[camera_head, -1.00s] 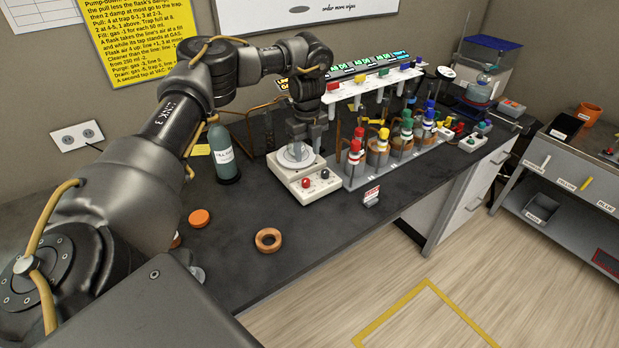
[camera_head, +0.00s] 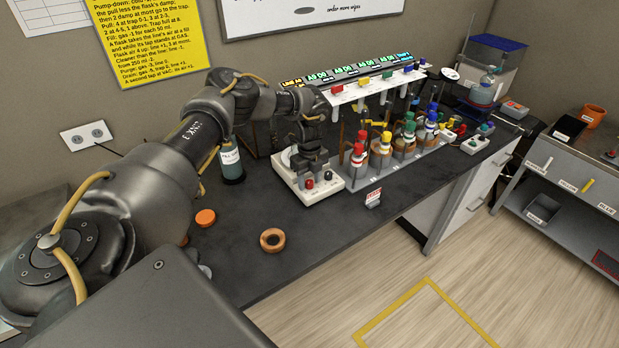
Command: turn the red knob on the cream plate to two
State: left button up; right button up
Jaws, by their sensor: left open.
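The cream plate (camera_head: 301,200) is a boxy stirrer-like unit on the dark bench, with a pale round top partly hidden by my gripper. The red knob (camera_head: 309,184) is on its front face, beside a dark knob (camera_head: 328,176). My left gripper (camera_head: 315,169) points down just above and behind the two knobs, its fingers open. It looks close to the knobs, but I cannot tell whether it touches either one. The knob's pointer and scale are too small to read. My right gripper is not in view.
A dark bottle (camera_head: 231,163) stands to the left. An orange cap (camera_head: 205,217) and a copper ring (camera_head: 272,240) lie on clear bench in front.

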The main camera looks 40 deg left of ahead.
pick_arm(q)
jog(key=c, duration=1)
jog(key=shift+m, duration=0.5)
jog(key=m, duration=0.3)
jog(key=shift+m, duration=0.4)
jog(key=m+b, duration=0.1)
jog(key=m, duration=0.4)
jog(key=m+b, duration=0.1)
jog(key=m, duration=0.4)
jog(key=shift+w+m, duration=0.1)
jog(key=shift+m, duration=0.3)
jog(key=shift+m+b, duration=0.55)
jog(key=shift+m, duration=1.45)
